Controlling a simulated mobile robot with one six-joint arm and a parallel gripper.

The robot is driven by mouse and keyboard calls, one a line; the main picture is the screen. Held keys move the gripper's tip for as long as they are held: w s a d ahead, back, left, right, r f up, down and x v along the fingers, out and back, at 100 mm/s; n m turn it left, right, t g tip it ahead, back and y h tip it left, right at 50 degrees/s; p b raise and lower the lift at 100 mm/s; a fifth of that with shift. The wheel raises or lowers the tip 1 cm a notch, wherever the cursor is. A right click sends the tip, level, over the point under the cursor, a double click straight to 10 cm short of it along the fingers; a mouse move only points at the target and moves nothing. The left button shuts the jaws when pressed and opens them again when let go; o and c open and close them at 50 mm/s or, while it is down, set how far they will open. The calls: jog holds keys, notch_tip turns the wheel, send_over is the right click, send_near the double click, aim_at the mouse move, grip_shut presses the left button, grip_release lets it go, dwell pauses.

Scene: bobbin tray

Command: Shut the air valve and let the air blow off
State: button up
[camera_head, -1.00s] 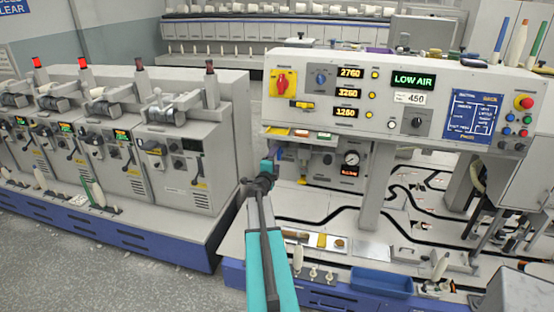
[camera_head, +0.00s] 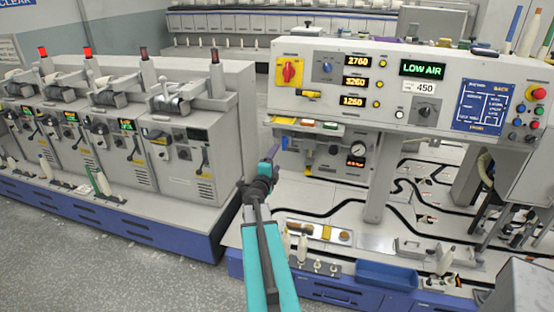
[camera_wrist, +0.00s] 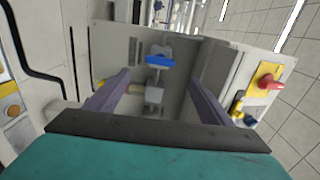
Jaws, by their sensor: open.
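The air valve has a blue handle (camera_wrist: 160,60) on a grey body, seen straight ahead between my fingers in the wrist view. The blue handle looks crosswise to the body below it. In the head view a small blue part (camera_head: 284,143) shows under the panel's shelf, just beyond my fingertips. My gripper (camera_head: 271,153) is open and empty, pointing at this recess. In the wrist view its two purple fingers (camera_wrist: 158,74) stand on either side of the valve, apparently short of it. A round pressure gauge (camera_head: 357,148) sits right of the valve; its needle is too small to read.
The panel display (camera_head: 423,69) reads LOW AIR. A red rotary switch on a yellow plate (camera_head: 290,70) is above the recess; it also shows in the wrist view (camera_wrist: 268,83). The shelf (camera_head: 320,128) overhangs the recess. A blue bin (camera_head: 388,275) stands below right.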

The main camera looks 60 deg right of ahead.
jog(key=shift+v, duration=0.9)
